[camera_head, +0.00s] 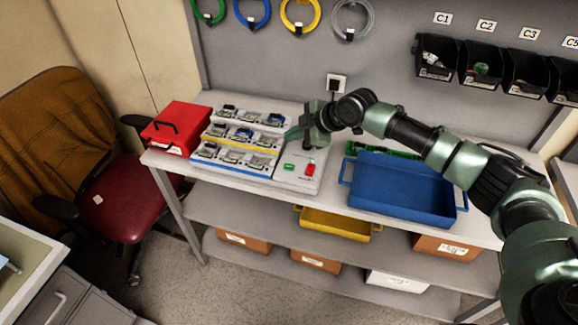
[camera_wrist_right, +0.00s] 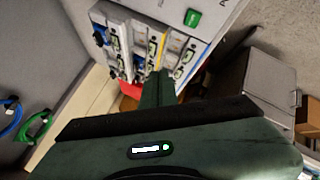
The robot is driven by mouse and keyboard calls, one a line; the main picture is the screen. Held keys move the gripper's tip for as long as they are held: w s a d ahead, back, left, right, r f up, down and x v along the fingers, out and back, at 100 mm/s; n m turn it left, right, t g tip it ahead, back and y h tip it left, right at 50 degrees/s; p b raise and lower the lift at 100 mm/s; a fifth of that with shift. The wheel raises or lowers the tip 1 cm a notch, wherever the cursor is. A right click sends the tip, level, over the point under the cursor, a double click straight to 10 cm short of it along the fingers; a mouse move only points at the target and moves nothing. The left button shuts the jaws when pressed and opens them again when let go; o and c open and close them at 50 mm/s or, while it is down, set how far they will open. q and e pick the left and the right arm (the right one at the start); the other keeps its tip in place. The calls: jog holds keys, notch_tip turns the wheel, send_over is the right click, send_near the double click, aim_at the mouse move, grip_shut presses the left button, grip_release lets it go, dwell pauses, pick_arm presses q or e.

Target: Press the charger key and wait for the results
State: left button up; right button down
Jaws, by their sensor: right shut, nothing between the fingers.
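The charger is a white panel (camera_head: 298,181) on the workbench, at the right end of the rows of small devices. A green key (camera_head: 289,166) and a red key (camera_head: 310,169) show on its top. The green key also shows in the wrist view (camera_wrist_right: 192,18), near the top edge. My right gripper (camera_head: 291,136) is shut and empty, above the far side of the panel and apart from the green key. Its fingers (camera_wrist_right: 158,76) point toward the device rows in the wrist view. My left gripper is in neither view.
Several small devices fill a stepped white rack (camera_head: 239,143) left of the panel. A red box (camera_head: 175,128) stands at the bench's left end. A blue tray (camera_head: 404,188) lies to the right. A wall socket (camera_head: 336,84) is behind. A chair (camera_head: 117,200) stands at left.

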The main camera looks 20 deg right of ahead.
aim_at(292, 168)
jog(key=shift+f+b, duration=3.2)
jog(key=shift+f, duration=1.2)
jog(key=shift+f+b, duration=0.3)
jog(key=shift+f, duration=0.15)
jog(key=shift+f+b, duration=0.3)
jog(key=shift+f, duration=0.1)
jog(key=shift+r, duration=0.1)
jog(key=shift+r+p, duration=0.65)
jog(key=shift+r, duration=0.05)
jog(key=shift+r, duration=0.1)
notch_tip(292, 168, up, 5)
jog(key=p, duration=0.3)
jog(key=shift+p, duration=0.4)
